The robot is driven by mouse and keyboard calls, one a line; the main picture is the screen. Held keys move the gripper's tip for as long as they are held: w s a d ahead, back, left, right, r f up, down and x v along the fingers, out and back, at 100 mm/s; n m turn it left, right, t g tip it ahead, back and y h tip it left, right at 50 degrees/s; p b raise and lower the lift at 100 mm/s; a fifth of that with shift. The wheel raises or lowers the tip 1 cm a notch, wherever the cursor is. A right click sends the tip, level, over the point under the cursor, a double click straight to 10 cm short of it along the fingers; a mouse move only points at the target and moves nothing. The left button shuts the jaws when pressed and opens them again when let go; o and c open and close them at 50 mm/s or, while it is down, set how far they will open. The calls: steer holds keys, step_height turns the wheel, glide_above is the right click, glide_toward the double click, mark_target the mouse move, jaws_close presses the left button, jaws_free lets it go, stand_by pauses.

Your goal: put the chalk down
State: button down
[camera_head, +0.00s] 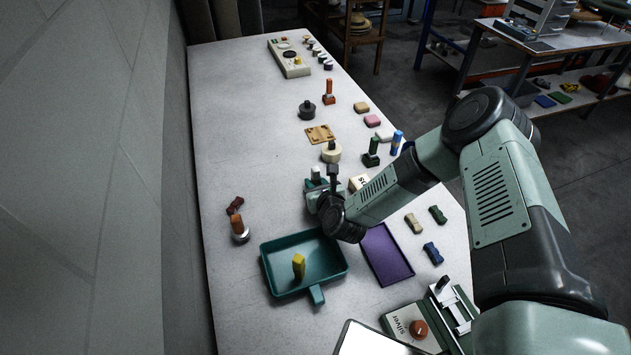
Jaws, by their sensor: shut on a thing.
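I cannot tell how high the gripper is above the table.
A teal pan (284,254) holding a yellow block (298,265) and a purple tray (386,255) lie in front of the gripper. An orange-handled tool (238,227) stands at left. A device marked silver (410,322) is at the front. The table's left middle is clear.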

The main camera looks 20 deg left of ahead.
step_height(320, 180, up, 9)
steer(key=shift+r, duration=0.1)
steer(key=s+f+n+g+y, duration=0.1)
steer(key=s+n+g+y, duration=0.2)
steer(key=s+n+g, duration=0.15)
step_height(320, 180, up, 10)
steer(key=r+n+g+h, duration=0.1)
steer(key=n+g+h, duration=0.2)
steer(key=n+g, duration=1.1)
glide_above(297, 255)
steer(key=shift+m+g, duration=0.25)
step_height(297, 255, down, 10)
steer(key=shift+r, duration=0.1)
steer(key=c, duration=0.9)
jaws_free()
